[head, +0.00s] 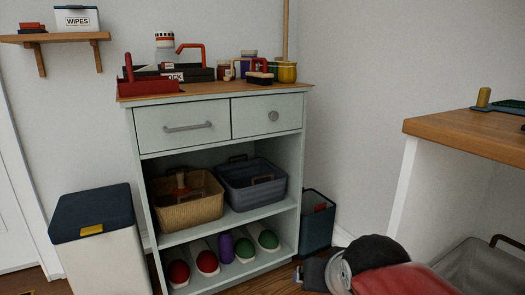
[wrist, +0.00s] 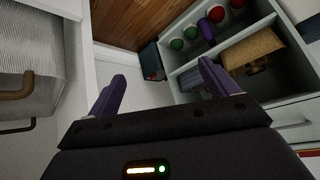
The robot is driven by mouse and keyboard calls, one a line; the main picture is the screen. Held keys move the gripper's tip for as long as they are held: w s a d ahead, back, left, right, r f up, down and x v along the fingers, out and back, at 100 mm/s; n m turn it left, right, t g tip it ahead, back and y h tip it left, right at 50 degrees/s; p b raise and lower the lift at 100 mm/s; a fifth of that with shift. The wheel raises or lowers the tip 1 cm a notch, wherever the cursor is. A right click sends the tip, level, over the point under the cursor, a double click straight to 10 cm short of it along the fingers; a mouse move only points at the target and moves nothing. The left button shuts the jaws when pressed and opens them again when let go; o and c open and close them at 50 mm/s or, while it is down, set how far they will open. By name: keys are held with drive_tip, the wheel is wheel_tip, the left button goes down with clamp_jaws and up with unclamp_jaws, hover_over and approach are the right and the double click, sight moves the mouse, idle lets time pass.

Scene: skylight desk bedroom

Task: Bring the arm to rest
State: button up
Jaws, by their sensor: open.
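My gripper (wrist: 163,84) shows in the wrist view with its two purple fingers spread wide apart. Nothing is between them. Part of my arm, red and black, shows at the bottom right of the head view, in front of the floor beside the shelf unit. The fingers cannot be made out in the head view. The wrist picture is turned over, with the shelf unit beyond the right finger.
A wooden desk (head: 465,136) is at right, above a grey container (head: 482,270).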

drive_tip(key=s+d+f+n+g, duration=0.15)
drive_tip(key=s+d+f, duration=0.25)
drive_tip(key=s, duration=0.6)
wheel_tip(320, 180, up, 13)
drive_tip(key=p, duration=1.2)
drive_tip(key=shift+w+f+g+h+p, duration=0.15)
drive_tip(key=shift+w+g+h+p, duration=0.05)
drive_tip(key=shift+g+h+p, duration=0.15)
drive_tip(key=shift+a, duration=0.1)
